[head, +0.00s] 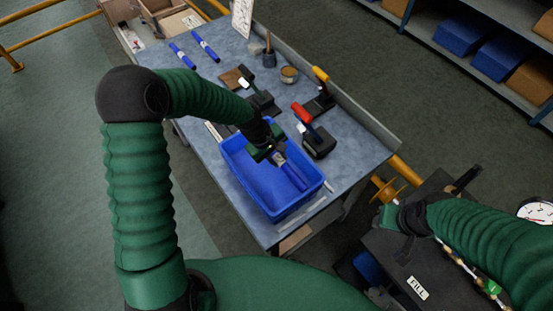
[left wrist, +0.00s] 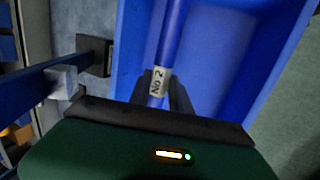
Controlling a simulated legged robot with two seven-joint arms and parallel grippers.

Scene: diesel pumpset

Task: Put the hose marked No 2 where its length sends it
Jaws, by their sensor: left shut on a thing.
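The hose marked No 2 (left wrist: 172,35) is a blue tube with a white label in the left wrist view. In the head view its blue length (head: 294,174) lies over the inside of the blue bin (head: 243,187). My left gripper (head: 277,159) is shut on the hose near its label; the fingers also show in the left wrist view (left wrist: 167,98). I cannot tell whether the hose touches the bin's floor. Two more blue hoses (head: 183,56) (head: 206,46) lie at the table's far left. My right gripper (head: 396,219) is at the lower right, its fingers unclear.
The blue-grey table (head: 217,72) also holds a red-handled tool (head: 307,117), a yellow-handled tool (head: 320,76), a tin (head: 289,74) and a brown block (head: 231,78). A dark box marked FILL (head: 417,288) stands at right. Shelves (head: 480,40) stand at the back.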

